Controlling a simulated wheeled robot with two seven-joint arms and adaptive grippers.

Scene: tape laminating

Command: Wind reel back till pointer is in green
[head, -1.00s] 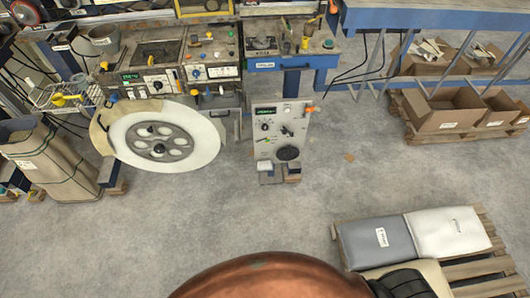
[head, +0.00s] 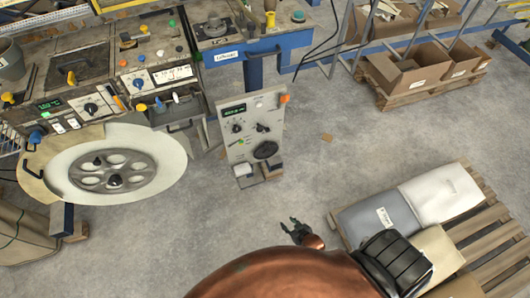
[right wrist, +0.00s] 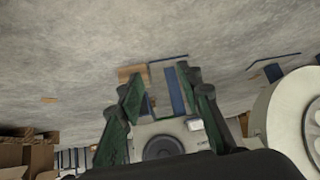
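The large white reel (head: 115,165) with a grey spoked hub stands upright at the left of the head view, below the machine's control panels. A white dial gauge (head: 172,74) is on the panel above it; its pointer and any green band are too small to read. My right gripper (head: 297,231) is open and empty over the floor, in front of and apart from the grey control stand (head: 252,126). In the right wrist view its dark green fingers (right wrist: 165,105) are spread, with the stand's round black part (right wrist: 162,148) behind them and the reel (right wrist: 288,115) at the right. My left gripper is out of view.
A pallet (head: 490,232) with grey and white sacks lies at the right. Cardboard boxes (head: 408,72) stand on a pallet at the back right. A blue bench (head: 240,48) is behind the stand. Bare floor (head: 340,150) lies between.

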